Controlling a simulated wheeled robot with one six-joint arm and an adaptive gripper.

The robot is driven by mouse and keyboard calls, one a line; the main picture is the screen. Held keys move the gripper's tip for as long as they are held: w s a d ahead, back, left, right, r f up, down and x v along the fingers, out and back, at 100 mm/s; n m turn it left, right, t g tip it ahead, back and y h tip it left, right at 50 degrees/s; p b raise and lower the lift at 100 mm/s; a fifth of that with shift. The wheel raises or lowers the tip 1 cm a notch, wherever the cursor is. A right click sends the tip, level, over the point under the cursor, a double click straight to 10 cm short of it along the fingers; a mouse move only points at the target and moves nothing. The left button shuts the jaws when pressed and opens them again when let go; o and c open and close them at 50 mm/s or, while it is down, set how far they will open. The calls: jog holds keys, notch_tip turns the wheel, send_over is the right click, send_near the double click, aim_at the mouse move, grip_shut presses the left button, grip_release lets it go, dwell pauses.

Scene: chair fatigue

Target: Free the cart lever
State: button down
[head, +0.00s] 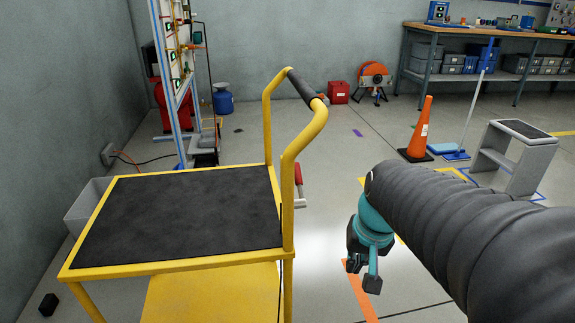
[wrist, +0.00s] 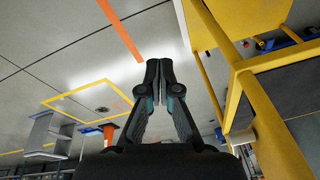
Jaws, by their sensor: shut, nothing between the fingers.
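The yellow cart (head: 170,264) stands at the left of the head view, with a black mat on its top deck. Its bent push handle (head: 309,133) has a black grip. A red-ended lever (head: 298,174) with a pale lower part shows just right of the cart's near handle post, which partly hides it. My gripper (head: 362,275) is right of the cart, lower than the lever and apart from it. In the wrist view my gripper (wrist: 158,70) is shut and empty, and the cart's yellow frame (wrist: 262,95) is to its right. I cannot make out the lever surely there.
A grey step stool (head: 515,155) and an orange cone (head: 420,130) stand at the right, beyond my arm. A workbench (head: 480,37) is at the back right. A grey bin (head: 88,205) is beside the cart's left side.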

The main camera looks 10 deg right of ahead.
aim_at(299, 182)
jog(key=w+d+f+m+y, duration=0.1)
jog(key=w+d+m+y, duration=0.3)
jog(key=w, duration=0.4)
jog(key=w+d+f+m+y, duration=0.1)
jog(key=w+d+m+y, duration=0.25)
jog(key=w, duration=0.45)
jog(key=w+a+r+m+t+y, duration=0.2)
jog(key=w+r+m+y, duration=0.1)
jog(key=r, duration=0.6)
jog(key=w+y, duration=0.1)
jog(key=w, duration=0.1)
jog(key=shift+w+b, duration=0.3)
jog(key=shift+b, duration=0.1)
jog(key=shift+a+r, duration=0.1)
jog(key=shift+a, duration=0.05)
jog(key=a+f, duration=0.1)
jog(key=a, duration=0.8)
jog(key=shift+w+a, duration=0.15)
jog(key=shift+w, duration=0.3)
